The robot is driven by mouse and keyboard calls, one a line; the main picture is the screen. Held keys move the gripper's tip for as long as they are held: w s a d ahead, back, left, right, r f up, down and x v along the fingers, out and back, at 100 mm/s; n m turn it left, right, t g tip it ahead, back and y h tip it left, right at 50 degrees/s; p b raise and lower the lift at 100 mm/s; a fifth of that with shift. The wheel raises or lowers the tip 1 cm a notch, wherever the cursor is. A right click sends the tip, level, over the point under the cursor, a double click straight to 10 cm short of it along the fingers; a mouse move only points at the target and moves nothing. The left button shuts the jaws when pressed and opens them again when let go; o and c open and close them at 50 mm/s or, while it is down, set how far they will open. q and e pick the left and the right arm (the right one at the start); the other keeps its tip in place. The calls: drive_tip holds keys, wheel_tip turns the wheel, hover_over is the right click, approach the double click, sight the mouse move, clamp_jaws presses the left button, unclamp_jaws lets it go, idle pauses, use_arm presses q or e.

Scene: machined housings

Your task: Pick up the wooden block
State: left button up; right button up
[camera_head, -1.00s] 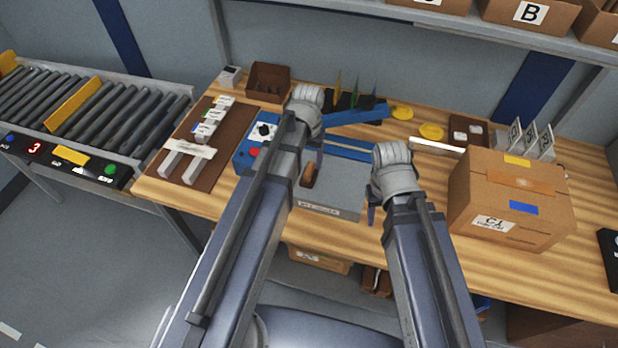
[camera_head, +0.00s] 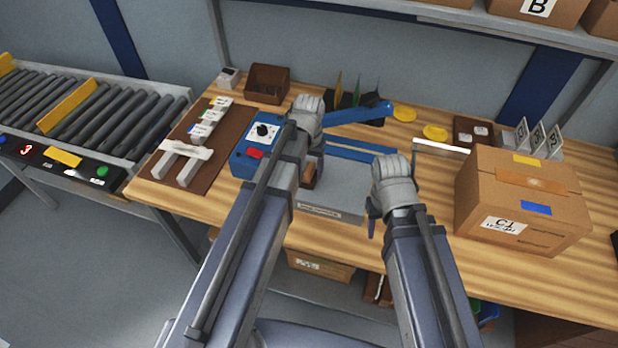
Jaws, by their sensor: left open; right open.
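The wooden block (camera_head: 309,176) is a small brown piece on the grey plate (camera_head: 340,190) at the middle of the workbench, partly hidden behind my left gripper. My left gripper (camera_head: 318,168) is open, pointing down right at the block; one finger shows, and I cannot tell whether the block lies between the fingers. My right gripper (camera_head: 374,218) is open and empty at the right edge of the grey plate, apart from the block.
A blue box with a dial (camera_head: 256,150) stands close left of my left arm. A blue lever tool (camera_head: 350,115) lies behind. A cardboard box (camera_head: 520,205) stands to the right. A brown board with grey parts (camera_head: 222,150) lies left. Bench wood in front of the cardboard box is clear.

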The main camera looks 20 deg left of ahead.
sight(309, 168)
use_arm(q)
clamp_jaws()
idle(0.3)
drive_tip(key=shift+r, duration=0.15)
idle(0.3)
wheel_tip(309, 168, up, 10)
drive_tip(key=p, duration=1)
drive_tip(key=c, duration=0.7)
unclamp_jaws()
clamp_jaws()
